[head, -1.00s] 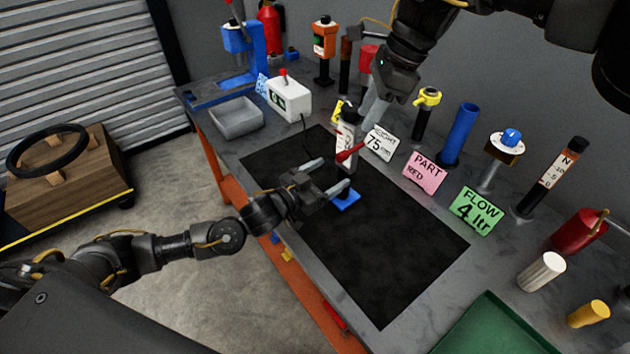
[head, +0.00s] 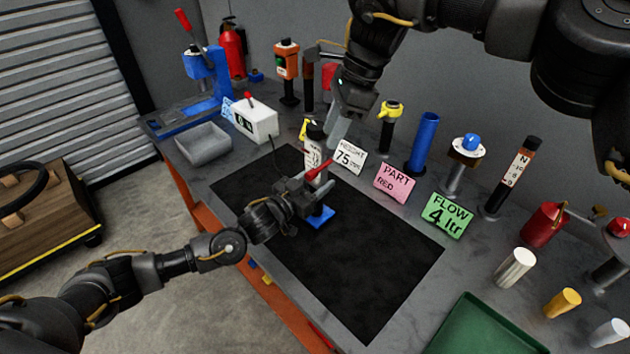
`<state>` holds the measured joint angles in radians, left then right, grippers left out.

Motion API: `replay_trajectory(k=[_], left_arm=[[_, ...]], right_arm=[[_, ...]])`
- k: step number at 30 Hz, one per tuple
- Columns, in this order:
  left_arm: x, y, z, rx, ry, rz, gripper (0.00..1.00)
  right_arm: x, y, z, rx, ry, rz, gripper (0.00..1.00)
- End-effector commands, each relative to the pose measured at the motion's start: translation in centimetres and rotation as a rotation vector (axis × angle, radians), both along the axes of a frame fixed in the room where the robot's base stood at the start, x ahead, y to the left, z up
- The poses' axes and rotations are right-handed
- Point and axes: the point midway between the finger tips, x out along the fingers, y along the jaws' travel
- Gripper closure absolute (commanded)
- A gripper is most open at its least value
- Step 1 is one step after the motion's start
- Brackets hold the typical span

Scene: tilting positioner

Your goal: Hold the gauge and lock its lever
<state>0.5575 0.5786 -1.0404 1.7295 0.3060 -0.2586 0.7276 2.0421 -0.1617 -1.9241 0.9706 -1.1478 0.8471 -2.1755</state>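The gauge is an upright dark post with a white scale (head: 313,150) on a blue base (head: 320,217), standing on the black mat (head: 375,255). Its red lever (head: 318,171) sticks out on the post's right side and slants up to the right. My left gripper (head: 312,190) is at the lower post, just above the base and below the lever. Its fingertips are mostly hidden, so its grip on the post is unclear. My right gripper (head: 338,130) points down just right of the gauge's top, above the lever. Its fingers overlap in this view, so their opening is unclear.
Behind the gauge stand the white 75 card (head: 349,157), the pink PART card (head: 395,182) and the green FLOW card (head: 447,214). A grey bin (head: 203,143) and white box (head: 254,122) are at left. A green tray (head: 485,330) is at front right. The mat's front is clear.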

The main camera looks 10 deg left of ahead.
Motion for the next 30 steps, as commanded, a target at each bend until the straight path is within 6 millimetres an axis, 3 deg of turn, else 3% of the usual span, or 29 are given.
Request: replay_trajectory(k=[1, 10, 14, 18, 24, 30], left_arm=[[0.0, 0.0, 0.0, 0.000, 0.000, 0.000, 0.54], [0.0, 0.1, 0.0, 0.000, 0.000, 0.001, 0.91], [0.0, 0.1, 0.0, 0.000, 0.000, 0.001, 0.91], [0.0, 0.1, -0.1, 0.001, 0.000, 0.002, 0.91], [0.0, 0.1, -0.1, 0.002, 0.001, 0.002, 0.91], [0.0, 0.1, -0.1, 0.002, 0.001, 0.001, 0.91]], right_arm=[[0.0, 0.0, 0.0, 0.000, 0.000, 0.000, 0.64], [0.0, 0.0, 0.0, 0.000, 0.000, 0.000, 0.65], [0.5, -0.6, 0.9, 0.008, -0.013, -0.013, 0.82], [0.4, -3.1, 3.0, 0.026, -0.033, 0.005, 1.00], [-1.8, -5.9, 4.0, 0.028, -0.186, 0.185, 1.00], [-4.7, -6.9, 3.9, 0.043, -0.386, 0.396, 1.00]])
